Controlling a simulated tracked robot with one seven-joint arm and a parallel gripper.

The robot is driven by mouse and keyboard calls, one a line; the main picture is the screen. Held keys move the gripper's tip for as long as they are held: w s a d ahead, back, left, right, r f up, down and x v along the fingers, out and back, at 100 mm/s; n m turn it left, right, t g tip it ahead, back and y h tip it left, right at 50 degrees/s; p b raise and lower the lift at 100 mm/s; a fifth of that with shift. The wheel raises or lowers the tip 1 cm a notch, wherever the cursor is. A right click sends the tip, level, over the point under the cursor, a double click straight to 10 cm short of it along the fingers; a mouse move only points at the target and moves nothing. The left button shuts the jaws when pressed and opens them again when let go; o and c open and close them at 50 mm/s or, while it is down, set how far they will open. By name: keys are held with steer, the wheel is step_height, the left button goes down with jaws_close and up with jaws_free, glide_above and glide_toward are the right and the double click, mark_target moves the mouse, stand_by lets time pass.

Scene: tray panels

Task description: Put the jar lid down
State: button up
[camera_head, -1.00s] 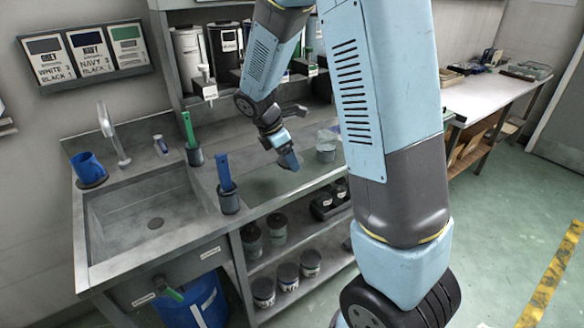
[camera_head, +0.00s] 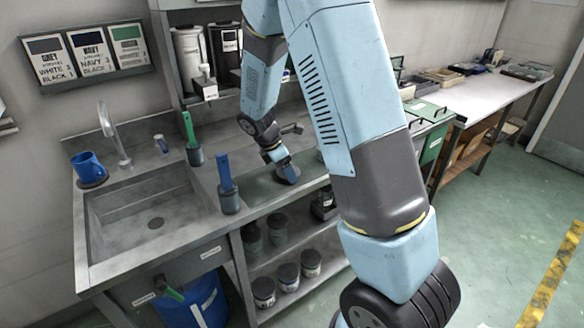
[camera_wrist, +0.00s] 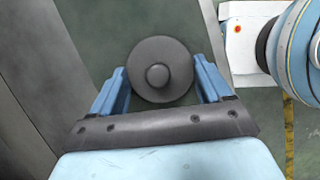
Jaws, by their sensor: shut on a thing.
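The jar lid (camera_wrist: 165,52) is a dark grey disc with a round knob in its middle, seen in the wrist view. My gripper (camera_wrist: 158,84) is shut on it, with one blue finger at each side. In the head view my gripper (camera_head: 287,172) is low over the counter, at a dark green mat (camera_head: 258,187). The mat also lies behind the lid in the wrist view (camera_wrist: 95,22). I cannot tell whether the lid touches the mat. The lid cannot be made out clearly in the head view.
A blue-handled brush (camera_head: 225,172) stands in a holder left of my gripper. Beyond it are the sink (camera_head: 150,215), a green-handled brush (camera_head: 189,130) and a blue mug (camera_head: 90,165). Several jars (camera_head: 288,275) stand on the lower shelves. My arm hides the counter's right part.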

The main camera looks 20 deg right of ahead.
steer(key=shift+s+f, duration=0.15)
steer(key=shift+f, duration=0.15)
